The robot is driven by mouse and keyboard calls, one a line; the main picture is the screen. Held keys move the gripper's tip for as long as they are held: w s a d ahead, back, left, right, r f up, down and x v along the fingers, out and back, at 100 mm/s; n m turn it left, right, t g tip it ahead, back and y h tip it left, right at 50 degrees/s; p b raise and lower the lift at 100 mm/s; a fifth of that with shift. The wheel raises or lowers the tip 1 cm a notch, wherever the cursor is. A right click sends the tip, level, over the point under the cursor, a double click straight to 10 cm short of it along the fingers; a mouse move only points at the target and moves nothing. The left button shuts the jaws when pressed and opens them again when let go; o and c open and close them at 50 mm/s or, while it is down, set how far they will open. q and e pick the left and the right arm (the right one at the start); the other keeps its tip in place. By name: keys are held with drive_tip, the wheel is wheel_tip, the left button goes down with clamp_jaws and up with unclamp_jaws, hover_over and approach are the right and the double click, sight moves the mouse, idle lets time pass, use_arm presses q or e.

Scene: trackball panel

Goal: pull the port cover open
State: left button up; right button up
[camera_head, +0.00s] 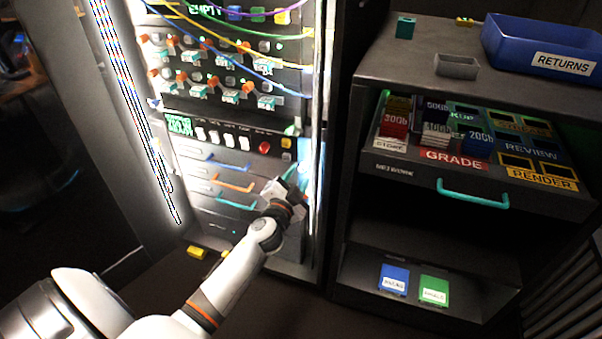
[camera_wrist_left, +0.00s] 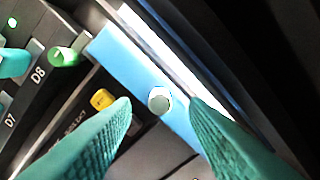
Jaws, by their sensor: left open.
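The port cover (camera_wrist_left: 125,62) is a light blue strip in the left wrist view, with a round pale knob (camera_wrist_left: 160,99) on it. In the head view a bit of the blue cover (camera_head: 304,170) shows at the right edge of the rack, partly hidden by my gripper. My left gripper (camera_wrist_left: 162,106) is open, its two green ribbed fingers on either side of the knob. I cannot tell whether they touch it. In the head view my left gripper (camera_head: 297,182) is at the rack's lower right front. My right gripper is not in view.
The rack's switch panel (camera_head: 225,137) and several drawers with coloured handles (camera_head: 233,184) lie left of the gripper. A yellow button (camera_wrist_left: 103,99) and a green knob (camera_wrist_left: 64,56) are close by. A cabinet (camera_head: 400,65) with a blue returns bin (camera_head: 540,45) stands right.

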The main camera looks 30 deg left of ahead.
sight(302, 170)
use_arm(q)
drive_tip(key=shift+x, duration=1.55)
clamp_jaws()
